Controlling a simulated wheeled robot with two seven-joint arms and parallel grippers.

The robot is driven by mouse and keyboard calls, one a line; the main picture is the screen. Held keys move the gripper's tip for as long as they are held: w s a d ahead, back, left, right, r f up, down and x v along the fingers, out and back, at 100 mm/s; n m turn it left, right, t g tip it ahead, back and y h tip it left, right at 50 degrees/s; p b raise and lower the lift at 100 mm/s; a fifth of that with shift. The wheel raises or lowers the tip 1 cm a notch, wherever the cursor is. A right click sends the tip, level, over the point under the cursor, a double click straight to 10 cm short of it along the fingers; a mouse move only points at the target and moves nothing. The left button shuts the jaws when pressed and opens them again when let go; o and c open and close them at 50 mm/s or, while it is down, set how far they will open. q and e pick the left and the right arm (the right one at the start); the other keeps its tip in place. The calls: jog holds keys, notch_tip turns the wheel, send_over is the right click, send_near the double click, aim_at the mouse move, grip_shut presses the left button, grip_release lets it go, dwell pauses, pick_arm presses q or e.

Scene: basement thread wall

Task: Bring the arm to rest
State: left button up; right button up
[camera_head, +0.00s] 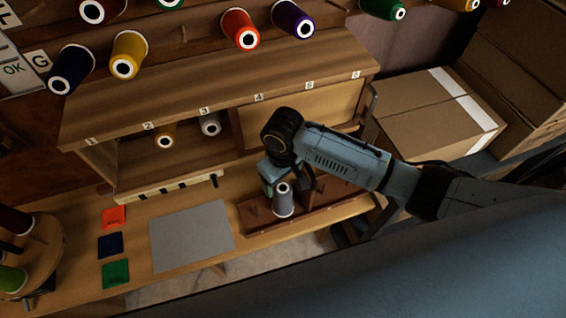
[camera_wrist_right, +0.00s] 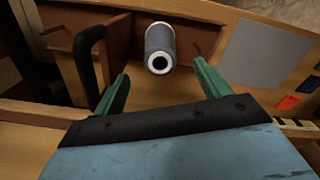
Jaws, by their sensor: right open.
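My right arm (camera_head: 345,160) comes in from the right in the head view and reaches over the bench. My right gripper (camera_wrist_right: 165,90) is open and empty in the wrist view, its two green fingers spread apart. A grey thread spool (camera_head: 284,200) stands upright in a brown wooden tray (camera_head: 330,205) just by the gripper. In the wrist view the grey spool (camera_wrist_right: 160,45) lies beyond the fingertips, between them in the picture and apart from both. In the head view the fingers are mostly hidden behind the wrist. My left gripper does not show.
A numbered wooden cabinet (camera_head: 220,90) stands behind, with a yellow spool (camera_head: 165,136) and a white spool (camera_head: 210,124) inside. Several spools hang on the wall above. A grey mat (camera_head: 190,237) and coloured squares (camera_head: 113,245) lie left. Cardboard boxes (camera_head: 425,110) stand right.

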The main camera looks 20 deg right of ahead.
notch_tip(320, 180, up, 8)
dwell(0.4)
